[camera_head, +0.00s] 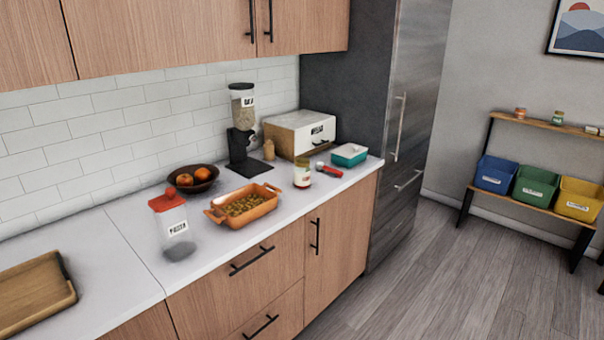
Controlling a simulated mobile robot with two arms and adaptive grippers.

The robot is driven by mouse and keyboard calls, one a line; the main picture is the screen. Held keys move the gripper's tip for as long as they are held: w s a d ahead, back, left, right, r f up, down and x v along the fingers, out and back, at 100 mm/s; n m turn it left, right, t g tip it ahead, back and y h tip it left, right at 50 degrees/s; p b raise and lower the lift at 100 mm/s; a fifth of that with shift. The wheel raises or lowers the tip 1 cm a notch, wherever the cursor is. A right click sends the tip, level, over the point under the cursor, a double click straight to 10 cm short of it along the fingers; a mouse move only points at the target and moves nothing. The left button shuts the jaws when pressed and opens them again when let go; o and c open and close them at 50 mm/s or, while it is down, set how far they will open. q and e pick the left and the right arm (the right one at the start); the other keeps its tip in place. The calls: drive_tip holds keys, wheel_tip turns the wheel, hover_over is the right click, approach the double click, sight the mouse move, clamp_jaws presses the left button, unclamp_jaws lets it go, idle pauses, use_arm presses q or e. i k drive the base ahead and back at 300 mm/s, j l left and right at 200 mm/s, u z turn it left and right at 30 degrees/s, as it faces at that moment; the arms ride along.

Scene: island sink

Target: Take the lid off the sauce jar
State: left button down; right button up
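A small jar (302,174) with a pale lid and a dark red band stands upright on the white counter, right of an orange baking dish; it looks like the sauce jar. Its lid (303,153) sits on top. Two more small jars stand on the wooden shelf at the right, one with an orange-brown look (520,114) and one with a green lid (557,117). They are too small to tell what they hold. Neither of my grippers shows in this view.
Around the jar are the orange dish (214,215), a red-handled tool (328,169), a teal container (349,155) and a bread box (300,134). A red-lidded container (172,225), fruit bowl (193,180), dispenser (242,130) and wooden tray (35,292) stand further left. The floor (440,270) is clear.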

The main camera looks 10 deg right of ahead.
sight(302, 175)
drive_tip(key=l+z, duration=0.1)
drive_tip(key=z, duration=1.55)
drive_tip(key=i+z, duration=0.2)
drive_tip(key=i, duration=3.45)
drive_tip(key=i+u, duration=0.25)
drive_tip(key=u, duration=0.2)
drive_tip(key=i+l+u, duration=0.1)
drive_tip(key=i+u, duration=0.15)
drive_tip(key=u, duration=0.2)
drive_tip(key=i+l+u, duration=0.2)
drive_tip(key=u, duration=0.25)
